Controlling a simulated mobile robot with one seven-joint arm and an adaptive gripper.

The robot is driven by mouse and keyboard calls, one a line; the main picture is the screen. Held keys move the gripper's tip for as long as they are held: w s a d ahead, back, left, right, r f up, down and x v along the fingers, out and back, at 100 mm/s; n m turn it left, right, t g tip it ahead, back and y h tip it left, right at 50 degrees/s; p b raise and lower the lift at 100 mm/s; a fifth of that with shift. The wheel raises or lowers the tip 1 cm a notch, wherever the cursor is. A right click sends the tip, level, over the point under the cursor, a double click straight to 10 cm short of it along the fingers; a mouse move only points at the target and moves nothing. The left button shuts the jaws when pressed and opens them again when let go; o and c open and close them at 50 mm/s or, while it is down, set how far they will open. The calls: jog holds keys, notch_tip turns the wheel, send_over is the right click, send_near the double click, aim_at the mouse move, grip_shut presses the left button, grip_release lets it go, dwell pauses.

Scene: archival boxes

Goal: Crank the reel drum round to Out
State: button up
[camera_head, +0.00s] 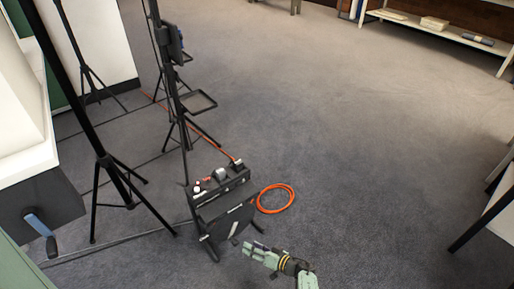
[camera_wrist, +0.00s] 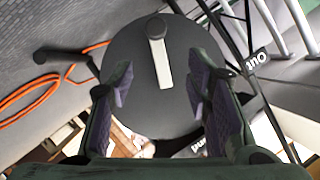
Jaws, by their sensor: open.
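The reel drum (camera_head: 228,224) is a dark round disc at the front of a low black stand in the head view. In the wrist view the drum (camera_wrist: 128,58) fills the middle. A light grey crank bar (camera_wrist: 161,62) runs from its dark knob (camera_wrist: 157,27) near the top edge towards the drum's middle. The white "Out" label (camera_wrist: 257,66) is right of the drum, upside down; a second label (camera_wrist: 203,146) below is partly hidden by a finger. My gripper (camera_head: 250,246) is open near the drum. Its fingers (camera_wrist: 160,90) spread either side of the bar's lower end, apart from it.
An orange cable coil (camera_head: 275,198) lies on the carpet right of the stand. A black control panel (camera_head: 220,187) sits above the drum. Black tripod stands (camera_head: 103,160) rise at left, beside a blue-handled crank (camera_head: 40,225). Carpet at right centre is clear.

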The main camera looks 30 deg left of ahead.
jog(key=w+a+r+t, duration=0.3)
jog(key=w+r, duration=0.3)
jog(key=r, duration=0.5)
jog(key=w+a+r+n+t+y, duration=0.1)
jog(key=w+a+r+t, duration=0.2)
jog(key=w+r, duration=0.4)
jog(key=w+a+r+t+y, duration=0.1)
jog(key=w+a+r+t, duration=0.2)
jog(key=r, duration=1.2)
jog(key=shift+w+a+n+t, duration=0.35)
jog(key=shift+w+t, duration=0.25)
jog(key=shift+w, duration=1.1)
